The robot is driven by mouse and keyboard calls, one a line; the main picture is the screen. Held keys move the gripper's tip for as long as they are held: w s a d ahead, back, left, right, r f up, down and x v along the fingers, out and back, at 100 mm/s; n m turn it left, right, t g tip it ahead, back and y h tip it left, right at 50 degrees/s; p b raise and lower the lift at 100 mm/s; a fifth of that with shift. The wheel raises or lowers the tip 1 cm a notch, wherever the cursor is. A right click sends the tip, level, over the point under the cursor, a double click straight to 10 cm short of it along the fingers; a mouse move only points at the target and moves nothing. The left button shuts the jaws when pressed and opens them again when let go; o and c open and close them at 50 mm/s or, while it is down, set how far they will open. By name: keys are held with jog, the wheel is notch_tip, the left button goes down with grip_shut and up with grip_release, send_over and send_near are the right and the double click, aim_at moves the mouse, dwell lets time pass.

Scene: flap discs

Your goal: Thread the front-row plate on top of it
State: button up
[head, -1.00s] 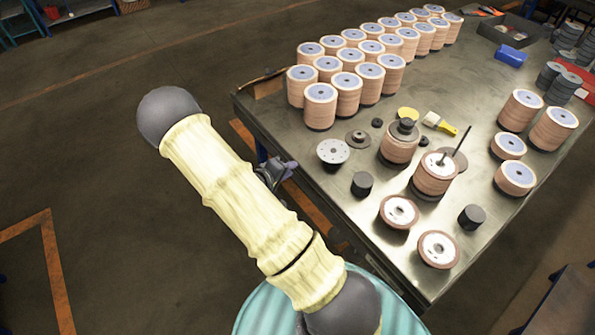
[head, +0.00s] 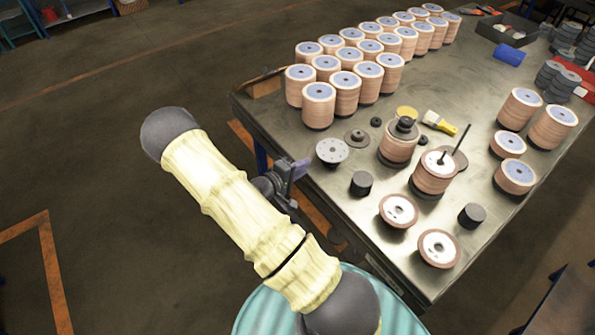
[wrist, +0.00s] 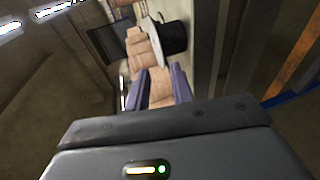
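A stack of tan flap discs (head: 432,180) stands on the table with a thin dark rod rising from its white top. Two low discs with white centres lie in front of it, one left (head: 398,211) and one nearer the front edge (head: 438,249). My gripper (head: 296,173) is at the table's left edge, left of these things and apart from them. In the wrist view its two bluish fingers (wrist: 160,90) stand apart with nothing visibly held between them. Tan shapes and a dark block show beyond them.
Several tan stacks with blue tops (head: 318,105) fill the back left of the table (head: 300,140). More stand at the right (head: 515,178). Dark cylinders (head: 361,183) (head: 471,216), a perforated white disc (head: 331,151), a knobbed stack (head: 398,143) and a yellow brush (head: 438,122) lie around the middle.

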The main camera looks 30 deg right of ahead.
aim_at(323, 156)
jog(key=shift+b+x, duration=1)
jog(key=shift+x, duration=2.9)
grip_shut()
jog(key=shift+r+p, duration=1.55)
jog(key=shift+r, duration=0.2)
